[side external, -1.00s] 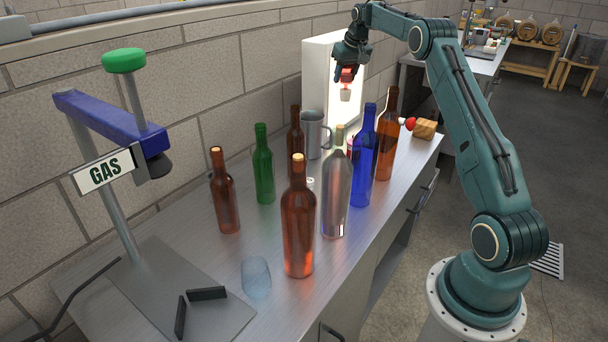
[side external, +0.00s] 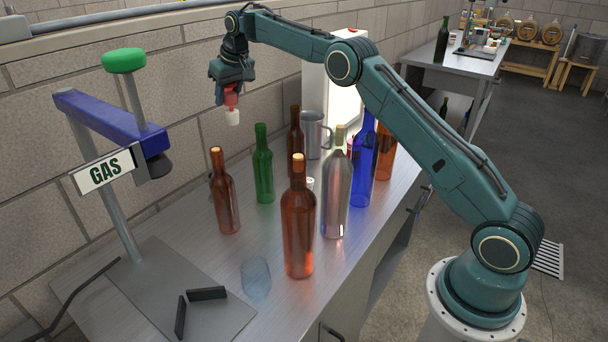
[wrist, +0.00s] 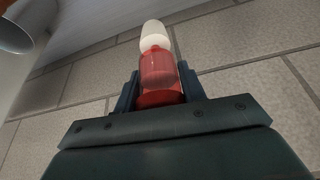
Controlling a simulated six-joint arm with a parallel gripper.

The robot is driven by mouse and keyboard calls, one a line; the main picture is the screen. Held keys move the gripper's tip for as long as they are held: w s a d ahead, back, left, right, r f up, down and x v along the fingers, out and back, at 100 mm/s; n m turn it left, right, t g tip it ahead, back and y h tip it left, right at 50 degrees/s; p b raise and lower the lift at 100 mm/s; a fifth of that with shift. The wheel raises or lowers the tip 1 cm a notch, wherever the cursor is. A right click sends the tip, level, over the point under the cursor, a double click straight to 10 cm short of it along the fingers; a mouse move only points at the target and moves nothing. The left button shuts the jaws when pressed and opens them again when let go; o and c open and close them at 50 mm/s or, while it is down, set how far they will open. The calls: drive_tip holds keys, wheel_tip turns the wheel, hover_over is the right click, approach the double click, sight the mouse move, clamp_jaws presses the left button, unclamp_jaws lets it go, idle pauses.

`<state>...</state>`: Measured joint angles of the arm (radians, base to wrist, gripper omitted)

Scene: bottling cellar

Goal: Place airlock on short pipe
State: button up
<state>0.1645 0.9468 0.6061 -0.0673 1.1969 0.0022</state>
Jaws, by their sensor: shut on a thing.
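My gripper (side external: 231,88) is shut on the airlock, a small red piece with a white end (side external: 233,117). It holds the airlock high above the bench, white end down, left of the lit panel and behind the green bottle in the side view. In the wrist view the airlock (wrist: 157,66) sits between the two dark fingers (wrist: 160,88), with its red body partly see-through and its white end pointing away. I cannot make out a short pipe in either view.
Several bottles stand on the bench below, including a green one (side external: 263,165), a brown one (side external: 298,220) and a clear one (side external: 336,195). A metal mug (side external: 313,135) stands behind them. A gas stand (side external: 110,120) is at the left, and a glass (side external: 256,277) is near the front.

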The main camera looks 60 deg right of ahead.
drive_tip(key=w+a+n, duration=0.1)
drive_tip(key=a, duration=0.7)
drive_tip(key=shift+a+f, duration=0.15)
drive_tip(key=shift+f, duration=1.1)
drive_tip(key=shift+a+f, duration=0.15)
drive_tip(key=shift+f, duration=1.1)
drive_tip(key=shift+f, duration=0.1)
drive_tip(key=shift+f, duration=3.9)
drive_tip(key=shift+f, duration=0.1)
drive_tip(key=o, duration=1)
